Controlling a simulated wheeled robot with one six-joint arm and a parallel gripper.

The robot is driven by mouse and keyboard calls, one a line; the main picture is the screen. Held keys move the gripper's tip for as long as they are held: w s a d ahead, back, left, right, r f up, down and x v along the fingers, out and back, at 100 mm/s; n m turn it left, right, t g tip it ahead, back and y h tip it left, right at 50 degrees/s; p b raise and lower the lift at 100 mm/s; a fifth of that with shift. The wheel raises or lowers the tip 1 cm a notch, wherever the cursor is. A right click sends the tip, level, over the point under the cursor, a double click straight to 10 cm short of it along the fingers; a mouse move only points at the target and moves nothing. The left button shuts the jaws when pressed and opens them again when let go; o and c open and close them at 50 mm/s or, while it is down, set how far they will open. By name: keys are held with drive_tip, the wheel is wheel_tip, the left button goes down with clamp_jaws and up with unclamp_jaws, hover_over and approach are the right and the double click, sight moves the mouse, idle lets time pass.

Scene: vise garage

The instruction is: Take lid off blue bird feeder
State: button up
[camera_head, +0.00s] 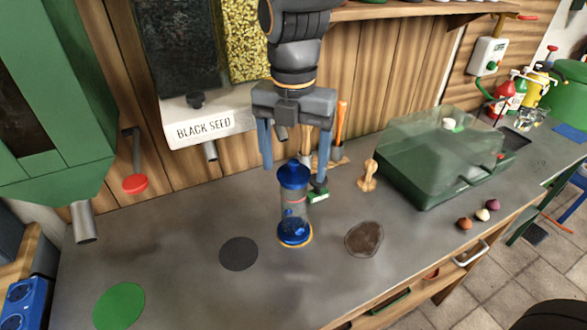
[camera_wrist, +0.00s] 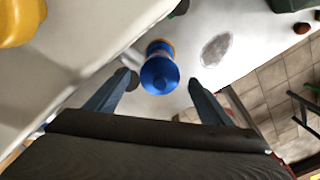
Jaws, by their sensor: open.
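The blue bird feeder (camera_head: 293,208) stands upright on the grey workbench, a clear tube with a blue base. Its blue lid (camera_head: 293,174) sits on top of the tube. In the wrist view the lid (camera_wrist: 159,76) shows from above, ahead of and between the fingers. My gripper (camera_head: 294,178) is open and points down, with one blue finger on either side of the lid in the head view. I see no clear contact between the fingers and the lid. In the wrist view the fingertips of my gripper (camera_wrist: 158,80) are wide apart and empty.
A black seed dispenser (camera_head: 205,128) hangs behind on the wooden wall. A green box with a clear cover (camera_head: 440,155) stands to the right, beside a small wooden scoop-like object (camera_head: 368,177). A dark disc (camera_head: 239,254), a green disc (camera_head: 119,306) and a brown patch (camera_head: 365,239) lie flat nearby.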

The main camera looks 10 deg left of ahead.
drive_tip(key=shift+f, duration=0.2)
drive_tip(key=c, duration=1.1)
